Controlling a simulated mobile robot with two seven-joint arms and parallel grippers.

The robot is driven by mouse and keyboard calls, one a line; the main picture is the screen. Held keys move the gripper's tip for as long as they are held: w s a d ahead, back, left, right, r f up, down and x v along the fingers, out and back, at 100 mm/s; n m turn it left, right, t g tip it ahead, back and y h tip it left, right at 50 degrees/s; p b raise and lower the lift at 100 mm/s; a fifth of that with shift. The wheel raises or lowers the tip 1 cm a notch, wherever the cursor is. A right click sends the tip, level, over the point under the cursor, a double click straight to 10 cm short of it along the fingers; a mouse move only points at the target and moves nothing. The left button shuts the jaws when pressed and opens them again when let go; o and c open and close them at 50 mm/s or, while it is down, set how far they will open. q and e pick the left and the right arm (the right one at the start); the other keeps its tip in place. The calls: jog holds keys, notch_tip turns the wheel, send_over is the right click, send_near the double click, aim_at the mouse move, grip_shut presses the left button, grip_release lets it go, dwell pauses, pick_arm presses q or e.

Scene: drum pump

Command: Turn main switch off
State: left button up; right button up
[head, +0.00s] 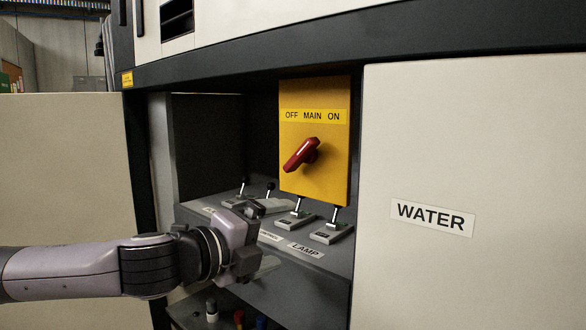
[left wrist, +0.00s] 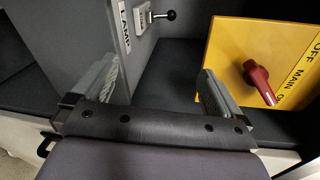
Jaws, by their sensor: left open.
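The main switch is a red rotary handle (head: 301,154) on a yellow panel (head: 318,185) labelled OFF, MAIN, ON from left to right. In the left wrist view the red handle (left wrist: 260,82) and yellow panel (left wrist: 228,50) show at the right, beside one finger. My left gripper (head: 280,235) is open, below and left of the handle and apart from it, over the lever shelf. It also shows in the left wrist view (left wrist: 160,82) with nothing between its fingers. My right gripper is out of view.
Several small toggle levers stand on the shelf under the panel, one by the LAMP label (head: 306,249). A cream door marked WATER (head: 433,217) is at the right. Dark recess walls (head: 208,135) close the left side. Coloured knobs (head: 239,317) sit below the shelf.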

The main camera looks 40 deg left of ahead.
aim_at(294, 155)
pick_arm(q)
jog(key=r+m+p, duration=0.2)
jog(key=r, duration=0.2)
jog(key=s+d+r+m+t+p, duration=0.1)
jog(key=r+m+p, duration=0.1)
jog(key=r+p, duration=0.1)
jog(key=r+m+t+p, duration=0.1)
jog(key=r+m+p, duration=0.1)
jog(key=r, duration=0.4)
jog(key=shift+s+d+p, duration=0.15)
jog(key=shift+d+p, duration=0.05)
jog(key=shift+p, duration=0.5)
jog(key=shift+w, duration=0.2)
jog(key=shift+w+d, duration=0.2)
jog(key=shift+w, duration=0.55)
jog(key=shift+w+d+b, duration=0.15)
jog(key=shift+w+b, duration=0.25)
jog(key=shift+w, duration=0.75)
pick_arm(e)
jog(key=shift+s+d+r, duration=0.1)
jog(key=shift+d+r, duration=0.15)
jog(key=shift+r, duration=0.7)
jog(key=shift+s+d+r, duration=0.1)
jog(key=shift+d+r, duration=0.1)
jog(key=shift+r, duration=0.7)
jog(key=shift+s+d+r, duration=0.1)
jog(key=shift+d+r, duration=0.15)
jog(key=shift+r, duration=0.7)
